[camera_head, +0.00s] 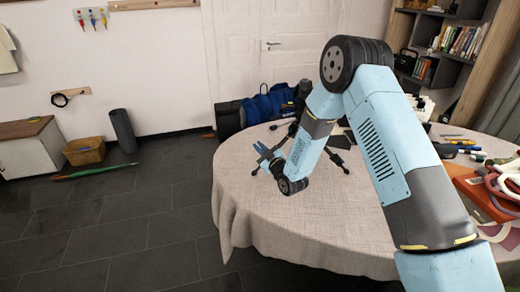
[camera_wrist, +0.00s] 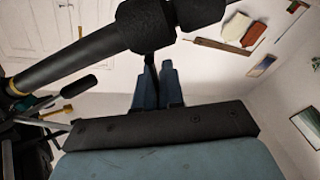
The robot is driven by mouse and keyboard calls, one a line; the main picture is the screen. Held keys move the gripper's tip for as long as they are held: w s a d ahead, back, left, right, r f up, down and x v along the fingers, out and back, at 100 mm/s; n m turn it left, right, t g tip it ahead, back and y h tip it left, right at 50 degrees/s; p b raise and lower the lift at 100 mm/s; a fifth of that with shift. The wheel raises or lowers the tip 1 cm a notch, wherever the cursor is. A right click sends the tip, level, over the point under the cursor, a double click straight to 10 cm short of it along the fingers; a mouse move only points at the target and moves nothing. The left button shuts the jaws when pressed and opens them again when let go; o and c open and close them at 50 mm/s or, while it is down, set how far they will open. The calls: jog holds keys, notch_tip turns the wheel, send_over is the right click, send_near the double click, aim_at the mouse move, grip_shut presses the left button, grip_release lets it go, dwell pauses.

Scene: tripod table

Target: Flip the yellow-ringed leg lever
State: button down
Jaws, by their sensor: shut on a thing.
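A black tripod lies with its legs spread on the cloth-covered table; one leg's foot (camera_head: 344,170) shows right of my wrist in the head view. In the wrist view a thick black leg (camera_wrist: 85,55) runs across the upper left, with a yellow ring (camera_wrist: 14,88) at its lower left end. A thin black lever (camera_wrist: 150,58) hangs below the leg's thick collar. My gripper (camera_wrist: 158,72) has its blue fingers shut on this lever. In the head view my gripper (camera_head: 264,150) is over the table's left part; the lever is too small to make out there.
The round table (camera_head: 245,205) has bare cloth in front. Books, pens and an orange box (camera_head: 485,200) crowd its right side. A blue bag (camera_head: 268,102) lies behind it. Other black tripod parts (camera_wrist: 40,125) show at the left in the wrist view.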

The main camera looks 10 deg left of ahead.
jog(key=shift+d+f, duration=0.1)
jog(key=shift+f, duration=0.05)
jog(key=c, duration=1.6)
grip_release()
jog(key=shift+w, duration=0.1)
jog(key=s+d+r, duration=0.2)
jog(key=s+r, duration=0.2)
jog(key=s+d+r, duration=0.2)
jog(key=s+r, duration=0.2)
jog(key=s+d+r, duration=0.3)
jog(key=s+r, duration=0.1)
jog(key=r, duration=0.1)
jog(key=shift+s, duration=0.1)
